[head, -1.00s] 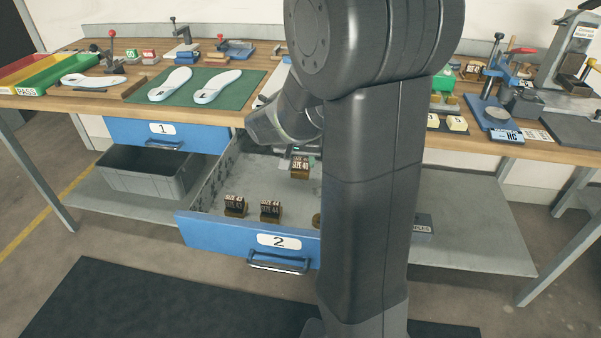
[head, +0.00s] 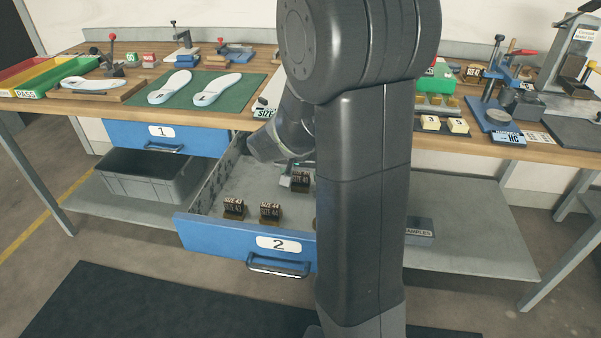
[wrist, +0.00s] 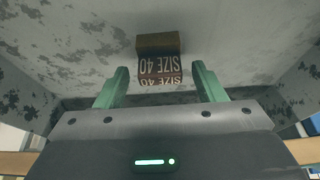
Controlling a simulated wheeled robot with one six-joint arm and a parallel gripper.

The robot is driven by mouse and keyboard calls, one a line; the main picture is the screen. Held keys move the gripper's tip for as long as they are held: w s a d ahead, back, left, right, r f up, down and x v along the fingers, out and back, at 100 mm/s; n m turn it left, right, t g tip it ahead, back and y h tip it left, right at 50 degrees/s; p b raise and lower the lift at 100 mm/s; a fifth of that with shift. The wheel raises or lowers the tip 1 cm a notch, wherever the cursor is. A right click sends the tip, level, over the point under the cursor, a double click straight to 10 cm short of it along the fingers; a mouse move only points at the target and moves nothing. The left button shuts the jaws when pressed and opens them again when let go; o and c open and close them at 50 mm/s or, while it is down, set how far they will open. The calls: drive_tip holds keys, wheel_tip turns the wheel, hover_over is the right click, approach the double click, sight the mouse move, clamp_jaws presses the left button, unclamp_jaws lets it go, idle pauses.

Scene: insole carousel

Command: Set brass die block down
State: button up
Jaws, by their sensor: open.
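The brass die block marked SIZE 40 (wrist: 160,62) sits on the grey floor of the open drawer 2 (head: 196,232), seen in the wrist view just beyond the fingertips. In the head view this block (head: 300,181) stands at the back of the drawer's visible part, close to my gripper (head: 288,172). My gripper's green fingers (wrist: 160,85) are spread apart on either side of the block's near end, with nothing between them. My arm hides the right part of the drawer.
Two more die blocks, SIZE 43 (head: 233,208) and SIZE 44 (head: 270,212), stand near the drawer's front. Drawer walls surround my gripper. The workbench (head: 235,120) above holds insoles (head: 215,88) on a green mat. A grey bin (head: 150,178) stands left on the shelf.

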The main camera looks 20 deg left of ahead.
drive_tip(key=p+v, duration=0.2)
drive_tip(key=v, duration=1)
drive_tip(key=shift+r+p, duration=0.15)
drive_tip(key=shift+p, duration=0.2)
idle(0.7)
